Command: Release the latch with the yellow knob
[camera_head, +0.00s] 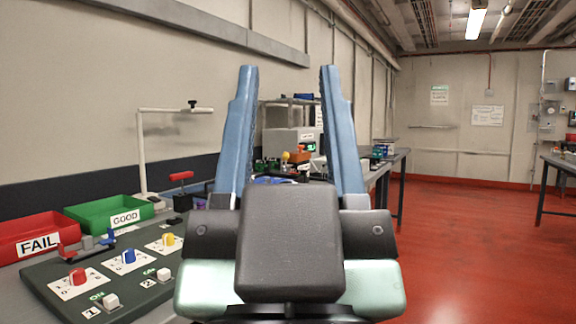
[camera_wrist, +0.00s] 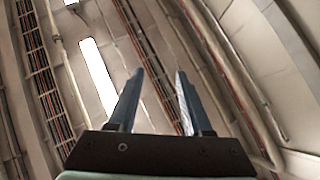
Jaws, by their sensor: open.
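My gripper (camera_head: 289,70) is open and empty, its two blue fingers pointing up in front of the head camera. In the wrist view my gripper (camera_wrist: 160,72) has only the ceiling behind it. A yellow rotary knob (camera_head: 168,240) sits on a white plate on the grey panel at the lower left, left of my gripper and apart from it. A small orange-yellow ball (camera_head: 286,156) shows between the fingers, farther back on the bench among other devices. I cannot tell which of these belongs to the latch, and no latch is clearly made out.
The grey panel (camera_head: 45,277) also carries a red knob (camera_head: 77,276), a blue knob (camera_head: 129,256) and white switches. A red FAIL bin (camera_head: 62,222) and green GOOD bin (camera_head: 90,213) stand behind it. A white stand (camera_head: 141,155) rises beside them. Red floor (camera_head: 460,240) is clear at right.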

